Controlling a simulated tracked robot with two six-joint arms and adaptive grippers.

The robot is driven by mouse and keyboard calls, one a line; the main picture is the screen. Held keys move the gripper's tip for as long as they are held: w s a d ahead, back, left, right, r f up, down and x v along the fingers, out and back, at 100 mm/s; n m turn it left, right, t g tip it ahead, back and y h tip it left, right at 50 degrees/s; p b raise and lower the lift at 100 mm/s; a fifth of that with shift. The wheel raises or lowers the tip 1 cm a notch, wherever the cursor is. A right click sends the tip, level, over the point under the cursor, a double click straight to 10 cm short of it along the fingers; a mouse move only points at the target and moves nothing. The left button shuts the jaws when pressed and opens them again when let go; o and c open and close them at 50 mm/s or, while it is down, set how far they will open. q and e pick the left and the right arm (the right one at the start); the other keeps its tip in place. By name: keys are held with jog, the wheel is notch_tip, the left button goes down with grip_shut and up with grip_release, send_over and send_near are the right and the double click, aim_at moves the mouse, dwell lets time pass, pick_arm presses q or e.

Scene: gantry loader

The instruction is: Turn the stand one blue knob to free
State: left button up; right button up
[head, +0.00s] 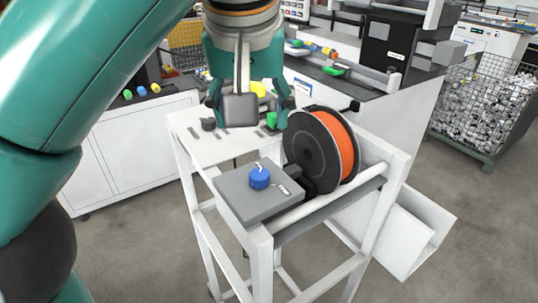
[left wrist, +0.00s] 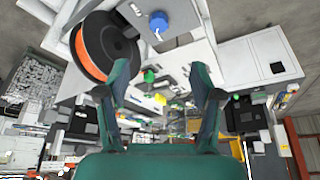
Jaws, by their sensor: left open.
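The blue knob (head: 260,177) sits on a grey plate (head: 232,202) at the near corner of a white stand (head: 262,262). Short labels are printed on the plate beside the knob, too small to read. In the left wrist view the blue knob (left wrist: 159,21) is near the top, beyond the fingertips. My left gripper (head: 250,112) hangs above the stand, behind the knob in the head view, and its fingers are apart with nothing between them. It also shows in the left wrist view (left wrist: 160,80). My right gripper is in neither view.
A spool of orange filament (head: 338,148) stands upright on the stand, right beside the plate. Green and yellow pieces lie on the stand behind it. A white cabinet (head: 140,150) is at the left, and a wire-mesh bin (head: 490,105) is at the right.

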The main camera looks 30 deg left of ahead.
aim_at(260, 173)
pick_arm(q)
jog(key=b+x, duration=0.1)
jog(key=x, duration=0.4)
jog(key=b+x, duration=0.1)
jog(key=x, duration=0.5)
jog(key=b+x, duration=0.1)
jog(key=x, duration=0.4)
jog(key=shift+w+f+b, duration=0.1)
jog(key=shift+w+b, duration=0.25)
jog(key=shift+b, duration=0.05)
jog(key=shift+w+a+f, duration=0.1)
jog(key=shift+w+f, duration=0.15)
jog(key=shift+f, duration=0.2)
jog(key=c, duration=1)
jog(key=shift+a, duration=0.2)
jog(key=shift+c, duration=0.7)
jog(key=shift+d, duration=0.2)
